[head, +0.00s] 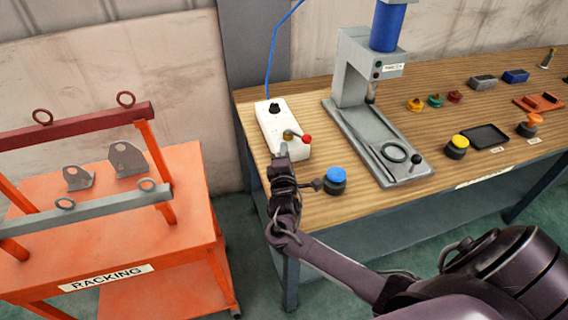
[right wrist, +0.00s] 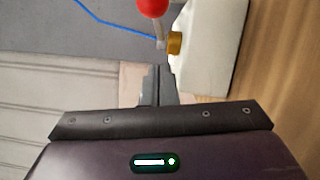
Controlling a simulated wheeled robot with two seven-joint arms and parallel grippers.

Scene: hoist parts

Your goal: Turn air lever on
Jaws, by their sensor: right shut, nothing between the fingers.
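The air lever (head: 297,136) has a red knob and a brass pivot and sits on a white box (head: 271,121) at the left end of the wooden table. In the right wrist view the red knob (right wrist: 152,7) and the brass pivot (right wrist: 175,43) show at the top, beside the white box (right wrist: 217,45). My right gripper (head: 283,152) is shut and empty, with its tips just in front of the lever. In the right wrist view the fingertips (right wrist: 157,78) are just below the lever arm. I cannot tell whether they touch it. My left gripper is not in view.
A blue button (head: 335,175) stands close to the right of my right gripper. A grey press (head: 362,90) is behind it on the wooden table (head: 310,205). An orange racking cart (head: 130,235) is at the left. A blue hose (head: 272,60) runs up from the white box.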

